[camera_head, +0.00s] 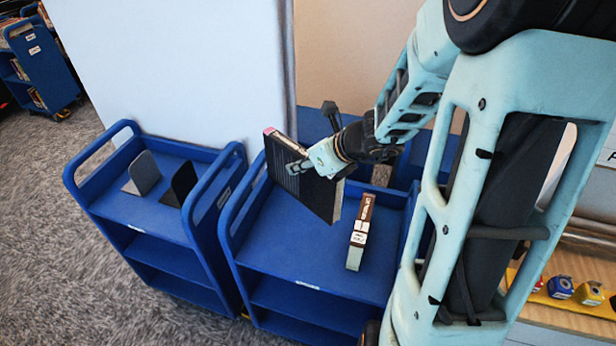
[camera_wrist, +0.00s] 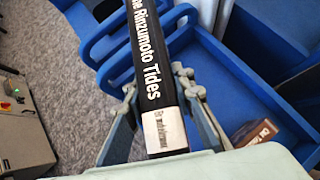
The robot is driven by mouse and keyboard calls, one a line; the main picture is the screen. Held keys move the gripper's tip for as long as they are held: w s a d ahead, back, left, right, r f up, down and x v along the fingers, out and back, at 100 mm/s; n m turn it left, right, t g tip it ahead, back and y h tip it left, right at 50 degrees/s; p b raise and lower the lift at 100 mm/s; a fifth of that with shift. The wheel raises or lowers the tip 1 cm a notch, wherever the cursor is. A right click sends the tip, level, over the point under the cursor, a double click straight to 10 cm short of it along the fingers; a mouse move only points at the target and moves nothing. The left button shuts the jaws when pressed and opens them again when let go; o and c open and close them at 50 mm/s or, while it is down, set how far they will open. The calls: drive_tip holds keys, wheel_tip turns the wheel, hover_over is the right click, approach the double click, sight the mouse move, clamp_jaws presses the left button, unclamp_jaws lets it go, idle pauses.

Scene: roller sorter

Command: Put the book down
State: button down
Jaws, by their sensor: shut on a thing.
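A black book (camera_head: 316,190) is held by my gripper (camera_head: 306,166) over the second blue cart (camera_head: 300,255). Its spine, with white lettering reading "The Rinzumoto Tides" and a pale label, faces the wrist view (camera_wrist: 152,75). The fingers of my gripper (camera_wrist: 165,112) are on both sides of the spine. The book is tilted in the head view; whether its lower edge touches the cart top cannot be told. A brown book with pale labels (camera_head: 359,232) stands on the cart top to the right of it, and shows at lower right in the wrist view (camera_wrist: 262,131).
Another blue cart (camera_head: 160,215) stands to the left with two bookends, one grey (camera_head: 144,172) and one black (camera_head: 181,184). The front left of the second cart's top is clear. A white panel rises behind the carts. A grey control box (camera_wrist: 22,125) shows at the wrist view's left.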

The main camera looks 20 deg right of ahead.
drive_tip(key=f+n, duration=0.1)
drive_tip(key=f, duration=0.3)
drive_tip(key=s+f+n+g+y+b, duration=0.1)
drive_tip(key=f, duration=0.3)
drive_tip(key=f+n+y+b, duration=0.1)
drive_tip(key=f, duration=0.3)
drive_tip(key=shift+s+a+f+n+g, duration=0.1)
drive_tip(key=shift+s+a+n+g, duration=0.2)
drive_tip(key=shift+g, duration=0.1)
drive_tip(key=w+f+n+b, duration=0.1)
wheel_tip(320, 180, up, 19)
drive_tip(key=g+y+b, duration=0.1)
drive_tip(key=b, duration=0.2)
hover_over(302, 202)
drive_tip(key=w+a, duration=0.1)
drive_tip(key=w, duration=0.8)
drive_tip(key=shift+w+a+r+n, duration=0.15)
drive_tip(key=shift+a+n, duration=0.05)
drive_tip(key=shift+n, duration=0.2)
wheel_tip(302, 202, down, 28)
drive_tip(key=b, duration=0.1)
drive_tip(key=shift+r, duration=0.25)
drive_tip(key=c, duration=2.1)
unclamp_jaws()
drive_tip(key=shift+f, duration=0.2)
drive_tip(key=o, duration=0.4)
